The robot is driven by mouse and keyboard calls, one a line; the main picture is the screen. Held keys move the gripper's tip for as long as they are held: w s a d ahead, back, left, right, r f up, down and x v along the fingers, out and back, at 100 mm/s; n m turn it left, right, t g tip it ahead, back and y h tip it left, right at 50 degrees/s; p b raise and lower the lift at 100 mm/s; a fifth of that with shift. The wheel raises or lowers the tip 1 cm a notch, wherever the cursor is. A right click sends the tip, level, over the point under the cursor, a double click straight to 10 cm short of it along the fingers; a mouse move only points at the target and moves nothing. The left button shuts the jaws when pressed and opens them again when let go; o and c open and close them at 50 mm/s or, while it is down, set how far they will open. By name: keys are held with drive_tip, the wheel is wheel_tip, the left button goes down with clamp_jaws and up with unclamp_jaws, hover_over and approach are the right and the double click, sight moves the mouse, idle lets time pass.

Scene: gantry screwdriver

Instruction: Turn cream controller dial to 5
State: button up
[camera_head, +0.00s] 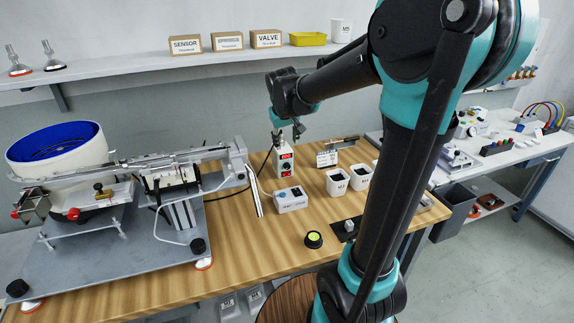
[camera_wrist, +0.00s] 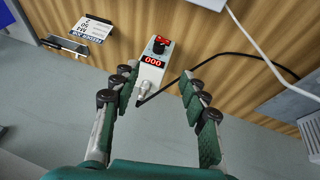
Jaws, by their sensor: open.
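The cream controller (camera_head: 285,164) stands on the wooden table, below my gripper (camera_head: 287,133) in the head view. In the wrist view the controller (camera_wrist: 152,73) shows a red display that appears to read 000, a black dial (camera_wrist: 158,45) and a red switch (camera_wrist: 164,38). My gripper (camera_wrist: 156,80) is open and empty, its two fingers spread to the left and right of the controller in that view. The dial lies beyond the fingertips, apart from them. The dial's pointer setting is too small to read.
A black cable (camera_wrist: 210,60) runs from the controller's silver connector. A small sign stand (camera_wrist: 95,28) is left in the wrist view. A grey-white box (camera_head: 291,199) and white cups (camera_head: 337,182) stand nearby. A bowl feeder (camera_head: 60,150) fills the left.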

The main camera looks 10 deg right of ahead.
approach(288, 166)
drive_tip(key=x, duration=0.8)
drive_tip(key=shift+a+f, duration=0.1)
drive_tip(key=shift+f, duration=0.15)
clamp_jaws()
idle(0.3)
